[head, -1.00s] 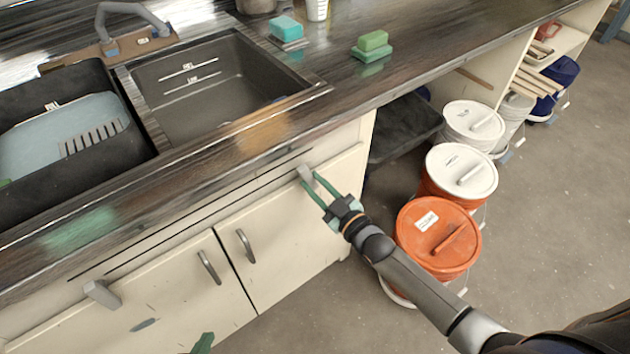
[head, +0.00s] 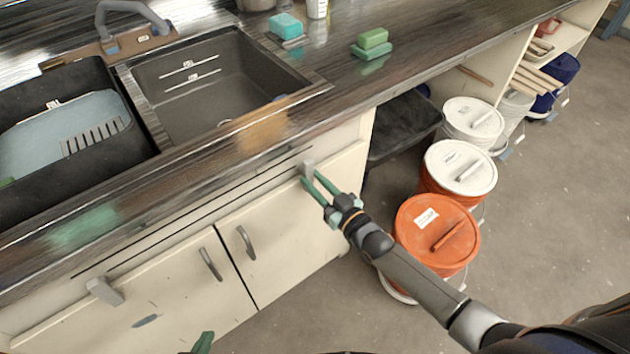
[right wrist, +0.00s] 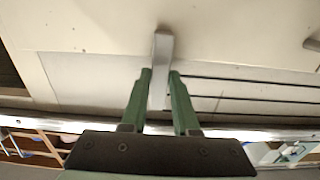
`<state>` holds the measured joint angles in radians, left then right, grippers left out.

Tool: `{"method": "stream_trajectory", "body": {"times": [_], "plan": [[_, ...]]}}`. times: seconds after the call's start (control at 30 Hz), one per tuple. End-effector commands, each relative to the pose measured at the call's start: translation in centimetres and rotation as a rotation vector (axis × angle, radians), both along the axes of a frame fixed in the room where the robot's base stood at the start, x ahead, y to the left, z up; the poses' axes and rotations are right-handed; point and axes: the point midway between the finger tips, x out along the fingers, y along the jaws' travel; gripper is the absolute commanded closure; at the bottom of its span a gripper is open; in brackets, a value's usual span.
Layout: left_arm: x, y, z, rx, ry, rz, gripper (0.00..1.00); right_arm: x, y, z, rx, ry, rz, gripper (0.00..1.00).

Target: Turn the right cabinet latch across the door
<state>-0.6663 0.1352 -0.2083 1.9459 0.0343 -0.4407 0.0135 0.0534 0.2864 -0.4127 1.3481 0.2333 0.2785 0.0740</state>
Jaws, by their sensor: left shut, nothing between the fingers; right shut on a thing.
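The right cabinet latch (head: 307,169) is a small grey bar on the cabinet frame above the right door (head: 285,250). My right gripper (head: 312,179) is shut on it with green fingers. In the right wrist view, the latch (right wrist: 162,65) stands between the fingertips (right wrist: 161,82), roughly upright in the picture. Its free end overlaps the seam at the door edge there. The fingers partly hide it in the head view. My left gripper (head: 203,342) shows only as a green tip at the bottom edge, shut and apart from the cabinet.
A left latch (head: 104,291) sits above the left door (head: 150,322). Two door handles (head: 210,264) (head: 246,242) flank the middle seam. The counter (head: 200,175) overhangs above. An orange-lidded bucket (head: 418,240) and white-lidded buckets (head: 461,167) stand close to the right arm.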

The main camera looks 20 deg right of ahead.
Motion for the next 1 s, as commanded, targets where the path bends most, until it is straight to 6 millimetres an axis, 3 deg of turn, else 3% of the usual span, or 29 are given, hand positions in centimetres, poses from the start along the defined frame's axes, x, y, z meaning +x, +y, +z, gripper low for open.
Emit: {"method": "stream_trajectory", "body": {"times": [0.17,0.2,0.43,0.77,1.0], "plan": [[0.1,0.0,0.0,0.000,-0.001,0.001,1.00,0.0,0.0,-0.1,0.004,0.005,-0.001,1.00],[0.1,0.0,0.0,0.000,-0.002,0.001,1.00,0.0,0.0,-0.1,0.004,0.005,-0.001,0.67],[0.4,0.0,0.2,0.000,-0.007,0.001,1.00,0.0,0.0,-0.1,0.002,0.002,-0.001,0.41],[0.5,0.0,0.3,-0.001,-0.009,0.001,1.00,-0.4,-0.1,0.0,0.000,0.002,0.000,0.41],[0.5,0.1,0.8,0.000,-0.014,0.002,1.00,-4.0,-1.4,-0.1,0.000,0.004,0.000,0.41]]}}
